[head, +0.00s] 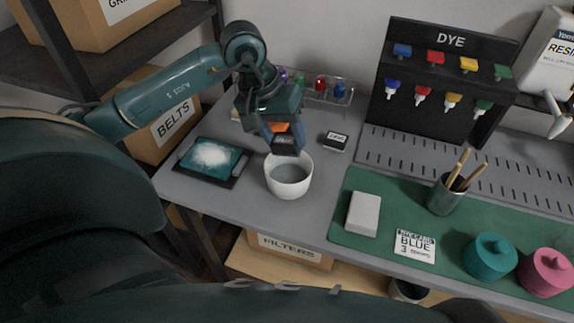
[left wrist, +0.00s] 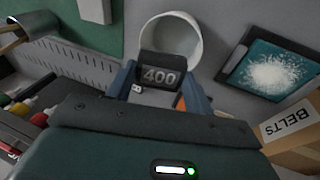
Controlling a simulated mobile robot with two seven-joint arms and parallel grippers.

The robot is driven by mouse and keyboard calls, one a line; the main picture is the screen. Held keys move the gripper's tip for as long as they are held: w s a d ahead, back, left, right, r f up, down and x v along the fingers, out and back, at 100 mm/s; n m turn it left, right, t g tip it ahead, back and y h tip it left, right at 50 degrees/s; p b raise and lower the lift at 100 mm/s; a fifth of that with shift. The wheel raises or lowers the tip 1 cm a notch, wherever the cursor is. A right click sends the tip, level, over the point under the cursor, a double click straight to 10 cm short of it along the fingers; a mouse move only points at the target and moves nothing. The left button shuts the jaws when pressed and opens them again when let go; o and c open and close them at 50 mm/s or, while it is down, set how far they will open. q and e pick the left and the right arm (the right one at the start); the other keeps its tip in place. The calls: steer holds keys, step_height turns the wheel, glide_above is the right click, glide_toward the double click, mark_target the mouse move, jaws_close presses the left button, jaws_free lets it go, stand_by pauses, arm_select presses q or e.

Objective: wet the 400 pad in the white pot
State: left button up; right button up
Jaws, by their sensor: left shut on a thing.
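My left gripper (head: 284,142) is shut on a dark pad, the 400 pad (head: 285,151). In the left wrist view the pad (left wrist: 160,70) sits between the two blue fingers with its "400" label facing the camera. The white pot (head: 289,188) stands on the grey table just below and in front of the pad, with greyish liquid inside. In the head view the pad is over the pot's back rim; I cannot tell whether it touches. The pot (left wrist: 172,36) also shows beyond the pad in the left wrist view. My right gripper is not in view.
A teal panel with a white powdery patch (head: 212,158) lies left of the pot. Another dark labelled pad (head: 335,141) lies behind right. A green mat (head: 340,232) holds a pale block (head: 364,213), a brush cup and jars. The DYE rack (head: 432,80) stands behind.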

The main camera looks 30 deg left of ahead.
arm_select(q)
steer(key=shift+r, duration=0.1)
steer(key=shift+r+p, duration=0.95)
steer(key=shift+r, duration=0.95)
